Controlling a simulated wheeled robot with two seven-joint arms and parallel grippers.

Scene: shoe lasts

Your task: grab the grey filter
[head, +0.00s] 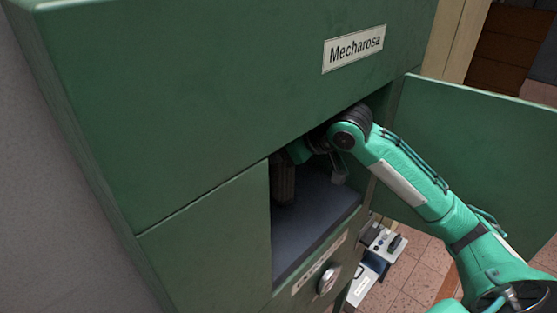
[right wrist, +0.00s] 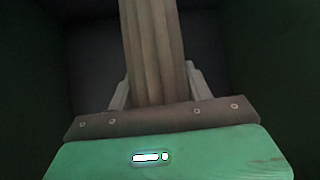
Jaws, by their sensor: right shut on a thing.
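The grey filter (head: 284,183) is a dark, ribbed, upright cylinder inside the open compartment of the green cabinet, partly hidden by the compartment's left edge. In the right wrist view the ribbed filter (right wrist: 152,45) stands between the two pale fingers of my right gripper (right wrist: 155,88), which is shut on it. In the head view my right arm reaches in through the opening, and its fingers are not clearly visible. I cannot tell whether the filter touches the compartment floor. My left gripper is not in view.
The green cabinet (head: 200,90) has a "Mecharosa" label (head: 354,48). Its door (head: 470,150) is open to the right, beside my arm. A small pale object (head: 338,170) is inside the compartment. A round knob (head: 328,280) is below. Light equipment (head: 375,255) stands near the tiled floor.

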